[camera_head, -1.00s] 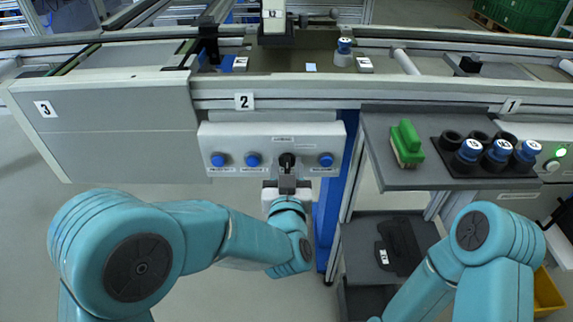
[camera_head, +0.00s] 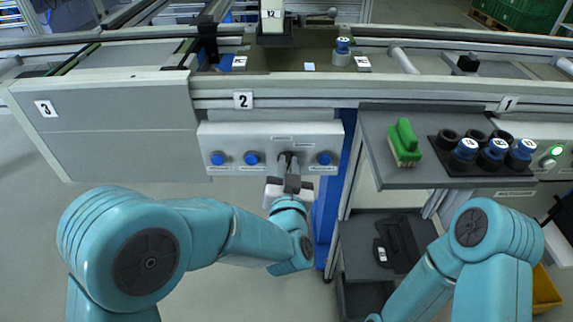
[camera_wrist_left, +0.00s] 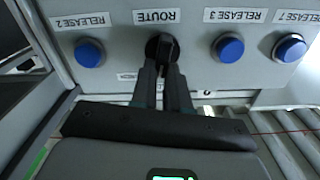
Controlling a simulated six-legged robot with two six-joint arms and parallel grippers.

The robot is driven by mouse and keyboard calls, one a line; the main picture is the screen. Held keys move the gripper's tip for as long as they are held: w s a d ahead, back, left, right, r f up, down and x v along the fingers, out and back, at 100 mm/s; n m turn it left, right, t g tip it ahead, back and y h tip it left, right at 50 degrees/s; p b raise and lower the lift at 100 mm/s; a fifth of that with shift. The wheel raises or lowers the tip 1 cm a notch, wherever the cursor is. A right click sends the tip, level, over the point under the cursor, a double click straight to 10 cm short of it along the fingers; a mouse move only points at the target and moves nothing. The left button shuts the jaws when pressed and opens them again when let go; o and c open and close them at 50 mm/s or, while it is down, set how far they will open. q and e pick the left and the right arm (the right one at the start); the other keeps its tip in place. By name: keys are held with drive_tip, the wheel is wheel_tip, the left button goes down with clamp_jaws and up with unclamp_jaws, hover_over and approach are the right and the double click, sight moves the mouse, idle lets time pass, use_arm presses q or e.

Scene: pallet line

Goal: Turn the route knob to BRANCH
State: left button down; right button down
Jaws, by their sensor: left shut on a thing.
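The black route knob (camera_head: 285,158) sits on the light panel under the number 2 sign. It also shows in the wrist view (camera_wrist_left: 162,46), beneath an upside-down ROUTE label (camera_wrist_left: 155,17). My left gripper (camera_head: 291,167) reaches the panel from below, and its fingers are shut on the knob; they also show in the wrist view (camera_wrist_left: 163,80). The fingers partly hide the knob, so I cannot tell which position it points to. The small labels around it are not readable in the head view. My right arm shows at lower right, but its gripper is out of the frame.
Blue release buttons flank the knob, the nearest at its right (camera_head: 324,158) and its left (camera_head: 252,158). A grey shelf (camera_head: 375,150) to the right holds a green brush (camera_head: 404,143) and several blue-capped pieces. A blue post (camera_head: 331,200) stands right of the panel.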

use_arm(q)
drive_tip(key=m+p, duration=0.1)
drive_tip(key=m, duration=0.5)
drive_tip(key=d+m+p, duration=0.1)
drive_tip(key=m, duration=0.2)
drive_tip(key=shift+f+p, duration=0.25)
drive_tip(key=shift+p, duration=0.1)
drive_tip(key=shift+m, duration=0.3)
drive_tip(key=shift+d, duration=0.1)
drive_tip(key=c, duration=1.1)
unclamp_jaws()
drive_tip(key=shift+s+f, duration=0.1)
drive_tip(key=shift+f, duration=0.05)
